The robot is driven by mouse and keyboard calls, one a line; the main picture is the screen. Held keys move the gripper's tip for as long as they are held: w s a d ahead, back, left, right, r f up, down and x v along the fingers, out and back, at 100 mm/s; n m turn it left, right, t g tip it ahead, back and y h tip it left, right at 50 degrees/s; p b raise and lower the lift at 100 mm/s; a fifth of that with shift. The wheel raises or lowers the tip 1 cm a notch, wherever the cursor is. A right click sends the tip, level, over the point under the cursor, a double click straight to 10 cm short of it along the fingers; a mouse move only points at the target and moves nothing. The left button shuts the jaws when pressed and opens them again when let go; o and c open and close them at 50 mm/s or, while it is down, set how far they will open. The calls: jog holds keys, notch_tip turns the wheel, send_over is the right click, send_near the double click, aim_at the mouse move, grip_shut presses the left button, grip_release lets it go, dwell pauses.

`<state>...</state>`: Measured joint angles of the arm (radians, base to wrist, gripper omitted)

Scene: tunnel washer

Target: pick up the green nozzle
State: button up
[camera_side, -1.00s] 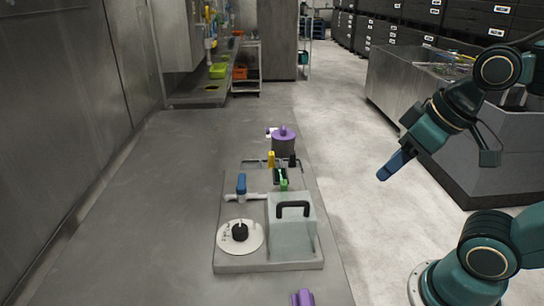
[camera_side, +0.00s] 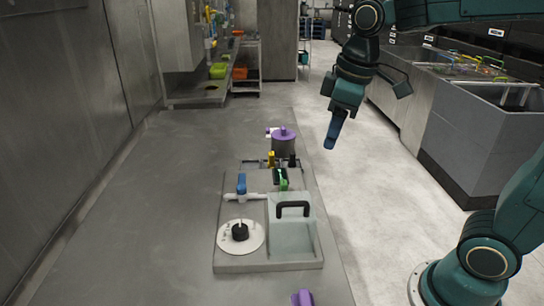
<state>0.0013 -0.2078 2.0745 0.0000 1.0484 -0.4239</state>
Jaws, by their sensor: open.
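The green nozzle (camera_side: 284,184) is small and stands at the back of the grey fixture board (camera_side: 222,262), beside a dark slotted part and just behind the clear lidded box. My gripper (camera_side: 335,132) hangs in the air to the right of and above the board, its blue fingers pointing down. It is apart from the nozzle and holds nothing that I can see. The fingers overlap in this view, so the gap between them is hidden.
On the board are a blue-handled valve (camera_side: 241,184), a white dial with black knob (camera_side: 240,231), a clear box with black handle (camera_side: 292,236), and yellow (camera_side: 271,158) and black pegs. A purple-topped pot (camera_side: 284,142) stands behind. The bench's left side is clear.

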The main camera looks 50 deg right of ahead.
jog(key=w+f+n+g, duration=0.2)
jog(key=w+f+n, duration=0.2)
jog(key=w, duration=0.7)
jog(key=shift+w+f+g, duration=0.3)
jog(key=shift+f, duration=0.35)
jog(key=shift+f, duration=0.1)
send_over(284, 182)
notch_tip(284, 182, down, 8)
jog(key=shift+s+r, duration=0.15)
jog(key=shift+r, duration=0.05)
jog(key=shift+f, duration=0.4)
jog(key=shift+f, duration=0.15)
jog(key=shift+f, duration=2.45)
jog(key=shift+c, duration=0.4)
jog(key=c, duration=1)
